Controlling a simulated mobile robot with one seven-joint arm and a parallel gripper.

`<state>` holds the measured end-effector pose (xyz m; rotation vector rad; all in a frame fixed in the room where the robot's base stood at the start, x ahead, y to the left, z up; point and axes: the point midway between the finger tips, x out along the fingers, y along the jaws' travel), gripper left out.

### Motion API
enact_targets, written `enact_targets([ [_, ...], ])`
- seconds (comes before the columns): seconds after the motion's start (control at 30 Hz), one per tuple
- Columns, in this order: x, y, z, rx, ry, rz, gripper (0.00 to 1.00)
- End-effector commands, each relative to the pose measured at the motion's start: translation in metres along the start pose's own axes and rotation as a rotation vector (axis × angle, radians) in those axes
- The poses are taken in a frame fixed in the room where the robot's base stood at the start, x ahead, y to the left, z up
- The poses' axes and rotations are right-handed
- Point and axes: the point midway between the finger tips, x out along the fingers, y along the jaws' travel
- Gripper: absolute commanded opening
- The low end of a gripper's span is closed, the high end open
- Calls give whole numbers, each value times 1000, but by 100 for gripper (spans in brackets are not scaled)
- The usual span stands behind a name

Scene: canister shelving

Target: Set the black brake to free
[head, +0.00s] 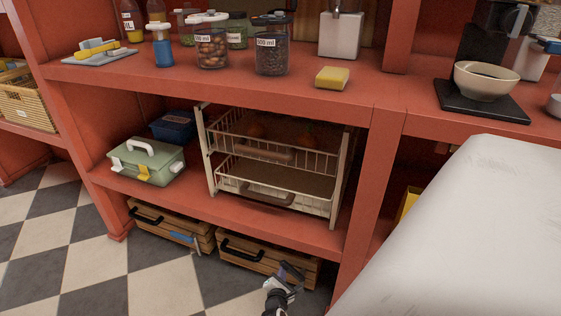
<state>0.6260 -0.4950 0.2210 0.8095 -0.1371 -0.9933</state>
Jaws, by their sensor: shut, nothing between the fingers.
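My gripper (289,276) is at the bottom centre of the head view, in front of the right wooden crate (246,254). It is small in the picture and looks shut and empty. I cannot make out the black brake for sure; the dark parts close to my gripper blend together, and I cannot tell whether one of them is the brake. The right crate has a black handle on its front. The left wooden crate (150,222) also has a black handle, and a small blue piece (182,238) shows at its front right.
Both crates stand under the low red shelf (190,200). On that shelf are a green box (148,170) and a white wire-basket rack (222,185). A large white surface (460,240) fills the right foreground. Checkered floor (60,260) is clear at left.

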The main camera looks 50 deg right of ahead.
Motion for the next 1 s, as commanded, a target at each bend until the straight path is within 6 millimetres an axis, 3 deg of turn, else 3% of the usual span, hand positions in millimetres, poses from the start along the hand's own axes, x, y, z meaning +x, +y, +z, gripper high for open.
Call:
enact_targets([
  [0.5, -11, 2, 32, 422, -1, 146, 0],
  [1.0, -15, -1, 43, 475, 0, 166, 0],
])
